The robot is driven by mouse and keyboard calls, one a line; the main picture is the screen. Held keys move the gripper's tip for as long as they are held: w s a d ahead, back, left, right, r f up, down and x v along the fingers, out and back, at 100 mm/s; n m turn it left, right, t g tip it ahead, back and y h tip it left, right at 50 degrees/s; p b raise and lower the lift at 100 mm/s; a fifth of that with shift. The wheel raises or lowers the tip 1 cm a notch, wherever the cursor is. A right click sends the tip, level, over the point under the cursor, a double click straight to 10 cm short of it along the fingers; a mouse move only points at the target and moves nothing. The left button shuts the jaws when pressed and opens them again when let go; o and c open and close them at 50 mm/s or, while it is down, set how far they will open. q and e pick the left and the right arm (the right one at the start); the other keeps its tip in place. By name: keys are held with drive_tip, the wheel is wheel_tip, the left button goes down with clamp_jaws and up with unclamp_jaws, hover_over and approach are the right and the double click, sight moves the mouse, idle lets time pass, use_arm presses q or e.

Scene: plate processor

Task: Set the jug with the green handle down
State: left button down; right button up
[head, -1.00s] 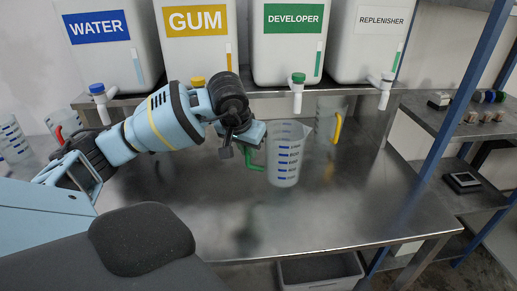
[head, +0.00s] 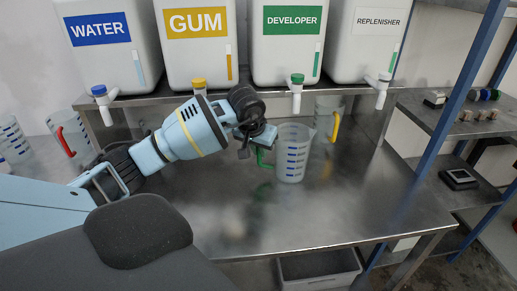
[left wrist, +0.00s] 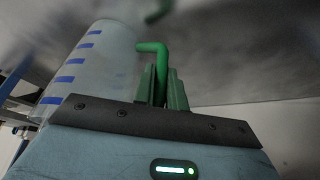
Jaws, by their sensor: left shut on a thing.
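The jug with the green handle (head: 291,155) is clear with blue measuring marks. It is upright over the metal table (head: 350,205), in front of the jug with the yellow handle (head: 325,118). My left gripper (head: 258,150) is shut on its green handle, at the jug's left side. In the left wrist view the jug (left wrist: 88,65) stands left of the gripper (left wrist: 163,88), with the handle between the fingers. I cannot tell whether its base touches the table. My right gripper is not in view.
White tanks labelled water (head: 105,65), gum (head: 200,60), developer (head: 287,60) and replenisher (head: 368,55) stand on a shelf, with taps above the table's back. A jug with a red handle (head: 78,138) stands at left. The front and right tabletop is clear.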

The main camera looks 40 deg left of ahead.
use_arm(q)
drive_tip(key=shift+f, duration=0.15)
drive_tip(key=c, duration=1.9)
unclamp_jaws()
drive_tip(key=shift+f, duration=0.1)
drive_tip(key=o, duration=0.5)
drive_tip(key=shift+c, duration=0.2)
drive_tip(key=shift+s+r, duration=0.1)
drive_tip(key=shift+r, duration=0.5)
drive_tip(key=v, duration=1.1)
drive_tip(key=shift+r, duration=0.1)
